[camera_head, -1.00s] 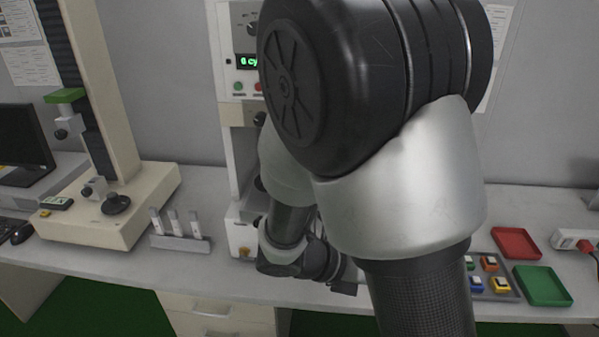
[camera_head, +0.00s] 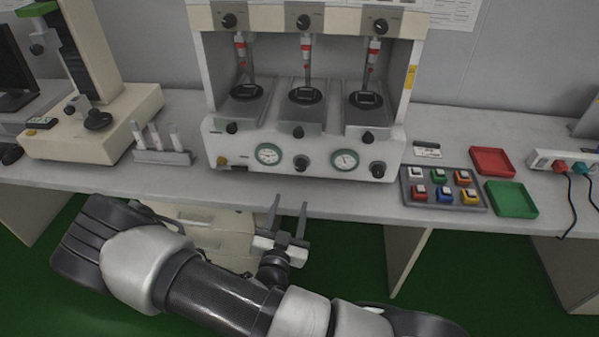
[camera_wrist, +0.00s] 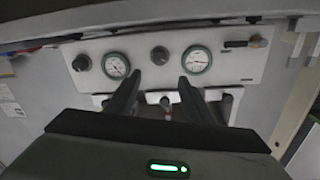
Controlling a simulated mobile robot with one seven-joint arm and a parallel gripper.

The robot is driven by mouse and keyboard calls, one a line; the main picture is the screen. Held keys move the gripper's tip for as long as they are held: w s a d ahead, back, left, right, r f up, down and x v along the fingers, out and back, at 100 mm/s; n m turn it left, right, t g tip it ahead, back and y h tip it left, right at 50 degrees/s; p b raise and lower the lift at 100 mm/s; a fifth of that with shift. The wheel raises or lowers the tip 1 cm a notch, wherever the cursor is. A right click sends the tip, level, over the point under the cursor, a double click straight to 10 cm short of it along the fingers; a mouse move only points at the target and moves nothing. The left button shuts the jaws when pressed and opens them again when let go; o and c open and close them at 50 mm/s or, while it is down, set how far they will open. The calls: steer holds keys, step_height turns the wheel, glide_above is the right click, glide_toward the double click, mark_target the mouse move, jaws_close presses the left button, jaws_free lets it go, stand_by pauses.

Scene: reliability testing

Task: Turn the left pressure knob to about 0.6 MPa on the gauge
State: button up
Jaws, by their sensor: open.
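The white test machine (camera_head: 215,140) has two green-rimmed dials on its lower front, a left gauge (camera_head: 268,154) and a right gauge (camera_head: 344,160). The left pressure knob (camera_head: 308,160), dark and round, sits between them. The right knob (camera_head: 378,169) is right of the right gauge. The wrist view is upside down: the left knob (camera_wrist: 160,55) shows between the fingers' lines, with the left gauge (camera_wrist: 196,59) to its right. My gripper (camera_head: 288,206) is open and empty, in front of the bench edge, below and apart from the knob; its fingers (camera_wrist: 160,82) point at the panel. The gauge readings are too small to tell.
A brass fitting (camera_head: 222,162) sticks out at the panel's lower left. Several small dark knobs sit above the gauges. The bench front is clear.

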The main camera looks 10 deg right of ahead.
mark_target(300, 168)
steer(key=b+x, duration=0.1)
steer(key=x, duration=1.3)
steer(key=shift+w+d, duration=0.2)
steer(key=shift+w, duration=0.1)
steer(key=c, duration=1.1)
steer(key=shift+o, duration=0.3)
steer(key=shift+m, duration=0.3)
